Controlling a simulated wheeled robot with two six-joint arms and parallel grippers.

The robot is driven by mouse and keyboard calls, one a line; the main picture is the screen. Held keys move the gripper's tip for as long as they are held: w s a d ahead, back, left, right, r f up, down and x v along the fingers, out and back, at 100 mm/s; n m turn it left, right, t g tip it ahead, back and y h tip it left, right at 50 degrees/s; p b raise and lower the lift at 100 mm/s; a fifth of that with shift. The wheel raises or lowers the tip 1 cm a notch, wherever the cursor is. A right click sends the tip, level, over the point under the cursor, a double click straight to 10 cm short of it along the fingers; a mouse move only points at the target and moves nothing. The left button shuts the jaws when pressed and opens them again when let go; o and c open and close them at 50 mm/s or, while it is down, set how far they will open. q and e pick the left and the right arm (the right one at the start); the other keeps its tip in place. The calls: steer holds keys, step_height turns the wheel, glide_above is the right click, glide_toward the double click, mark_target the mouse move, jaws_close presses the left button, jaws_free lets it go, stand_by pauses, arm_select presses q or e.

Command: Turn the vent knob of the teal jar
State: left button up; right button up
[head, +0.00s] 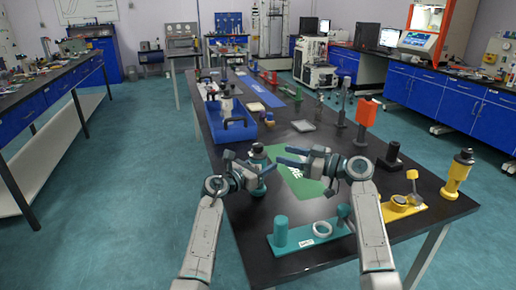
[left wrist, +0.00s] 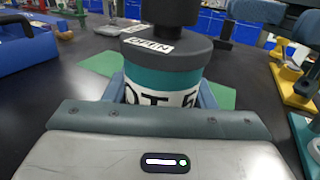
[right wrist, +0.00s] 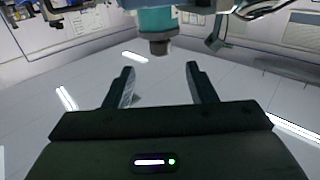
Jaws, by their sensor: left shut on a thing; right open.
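The teal jar (left wrist: 165,80) fills the top middle of the left wrist view, with a grey lid, a white label and a black knob (left wrist: 170,12) on top. My left gripper (head: 260,168) is shut on the jar's body, one finger on each side. In the head view the jar's dark top (head: 258,148) shows above the left gripper. My right gripper (head: 281,156) is open and empty, fingers pointing left toward the jar's top. In the right wrist view the jar (right wrist: 155,20) appears upside down, its knob (right wrist: 159,46) beyond the open fingertips (right wrist: 160,68), apart from them.
A green mat (head: 312,186) lies on the black table behind the grippers. A teal stand (head: 309,240) with a white ring is at the front. A yellow stand (head: 400,208) and a yellow bottle (head: 457,175) are at right. A blue tray (head: 232,131) is behind at left.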

mark_target(261, 150)
steer(key=x, duration=1)
steer(key=shift+w+a, duration=0.1)
steer(key=shift+a, duration=0.15)
steer(key=c, duration=1)
steer(key=shift+o, duration=0.2)
steer(key=shift+m+t, duration=0.3)
steer(key=shift+t, duration=0.1)
steer(key=shift+f+m+t+h, duration=0.1)
steer(key=shift+m+t+h, duration=0.7)
steer(key=shift+t+h, duration=0.15)
steer(key=shift+m+t+h, duration=1.8)
steer(key=shift+t+h, duration=0.25)
